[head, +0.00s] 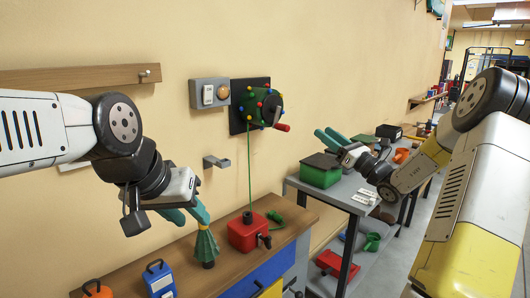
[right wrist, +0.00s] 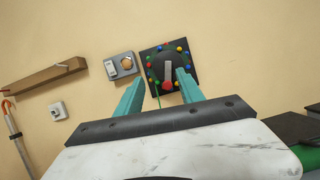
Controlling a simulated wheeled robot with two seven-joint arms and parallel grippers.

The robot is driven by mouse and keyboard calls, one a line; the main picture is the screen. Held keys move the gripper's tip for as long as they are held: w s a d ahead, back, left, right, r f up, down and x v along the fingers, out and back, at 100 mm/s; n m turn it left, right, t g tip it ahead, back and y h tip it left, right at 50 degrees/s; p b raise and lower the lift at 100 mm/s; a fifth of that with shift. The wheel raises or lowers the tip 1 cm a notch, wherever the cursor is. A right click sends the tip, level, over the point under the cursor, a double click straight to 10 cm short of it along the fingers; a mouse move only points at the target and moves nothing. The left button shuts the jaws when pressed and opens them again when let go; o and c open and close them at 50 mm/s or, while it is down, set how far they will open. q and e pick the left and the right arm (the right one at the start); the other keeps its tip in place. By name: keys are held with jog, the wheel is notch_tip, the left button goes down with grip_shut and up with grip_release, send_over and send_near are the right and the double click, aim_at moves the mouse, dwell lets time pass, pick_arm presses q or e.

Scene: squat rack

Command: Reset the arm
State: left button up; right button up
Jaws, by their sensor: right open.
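A black square wall panel (head: 237,119) carries a round dial ringed with coloured knobs and a lever with a red grip (head: 282,127). In the right wrist view the panel (right wrist: 150,52) is ahead, and the lever's red end (right wrist: 168,85) points down, seen between my fingers. My right gripper (head: 327,139) is open and empty, to the right of the panel and apart from it; its teal fingers also show in the right wrist view (right wrist: 161,78).
A grey switch box (head: 209,93) is left of the panel. A green cord hangs to a red box (head: 248,232) on the wooden bench (head: 190,283). A grey table (head: 343,192) with a green box (head: 320,171) stands right. A wooden rail (head: 80,77) runs along the wall.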

jog(key=s+a+f+n+g+h, duration=0.1)
jog(key=s+a+f+n+g, duration=0.1)
jog(key=s+a+n+g, duration=1.4)
jog(key=s+d+f+n+t+h, duration=0.1)
jog(key=s+f+n+t+h, duration=0.15)
jog(key=s+n+h, duration=0.75)
jog(key=s+d+n+t+h, duration=0.2)
jog(key=s+d+n+t, duration=0.1)
jog(key=s+d, duration=0.6)
jog(key=shift+d+f, duration=0.35)
jog(key=shift+d, duration=0.2)
